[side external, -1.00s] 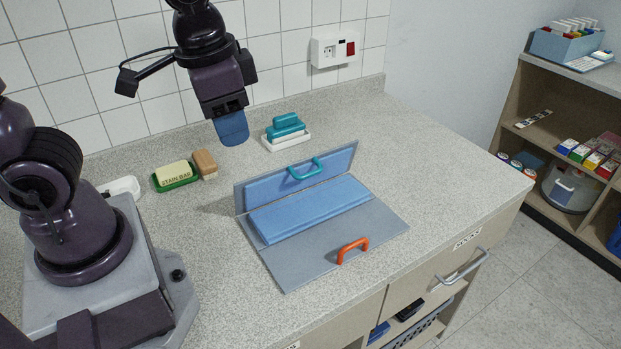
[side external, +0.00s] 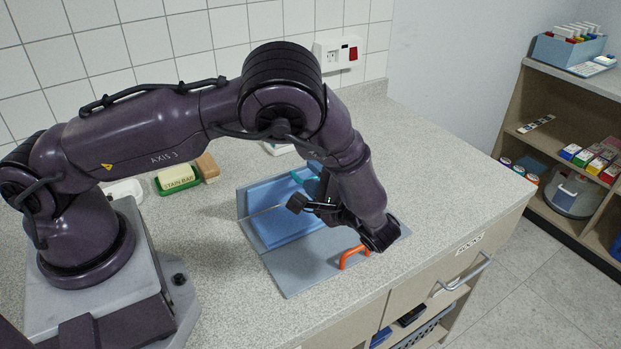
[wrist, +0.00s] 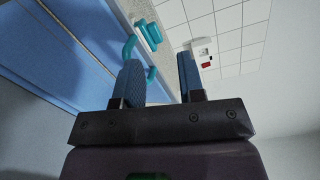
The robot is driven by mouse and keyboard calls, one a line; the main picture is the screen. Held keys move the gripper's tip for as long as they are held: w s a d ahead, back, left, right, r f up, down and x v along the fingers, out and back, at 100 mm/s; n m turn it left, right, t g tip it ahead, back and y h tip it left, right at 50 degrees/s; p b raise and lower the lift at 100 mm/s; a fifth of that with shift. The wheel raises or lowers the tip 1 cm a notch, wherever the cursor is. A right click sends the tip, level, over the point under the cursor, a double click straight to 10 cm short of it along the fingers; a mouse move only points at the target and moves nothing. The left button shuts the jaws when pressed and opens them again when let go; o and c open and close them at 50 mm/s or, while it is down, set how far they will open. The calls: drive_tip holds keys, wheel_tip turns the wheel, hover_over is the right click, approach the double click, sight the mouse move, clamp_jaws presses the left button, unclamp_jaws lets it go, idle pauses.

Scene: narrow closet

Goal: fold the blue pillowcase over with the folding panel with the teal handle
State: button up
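The blue pillowcase (side external: 285,226) lies on the grey folding board, part flat and part against the raised rear panel (side external: 241,204). That panel stands tilted up at the back. Its teal handle (side external: 308,174) is partly hidden by my arm, and it also shows in the wrist view (wrist: 129,47). My gripper (wrist: 160,75) is open, its two blue fingers apart with nothing clamped between them. In the wrist view, the left finger overlaps the handle; I cannot tell whether they touch.
A flat front panel (side external: 300,268) carries an orange handle (side external: 354,255) under my wrist. A soap bar in a green dish (side external: 178,180) and a brown block (side external: 207,167) stand behind left. A teal object (wrist: 148,34) sits behind the board. The counter to the right is clear.

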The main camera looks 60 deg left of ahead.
drive_tip(key=f, duration=0.1)
drive_tip(key=w+f+n, duration=0.1)
drive_tip(key=f, duration=0.1)
drive_tip(key=f+n+y, duration=0.1)
drive_tip(key=f, duration=0.1)
drive_tip(key=shift+w+d+t, duration=0.15)
drive_tip(key=shift+w+t, duration=0.1)
drive_tip(key=shift+t, duration=0.05)
drive_tip(key=a, duration=0.4)
drive_tip(key=shift+r, duration=0.3)
drive_tip(key=shift+a, duration=0.5)
clamp_jaws()
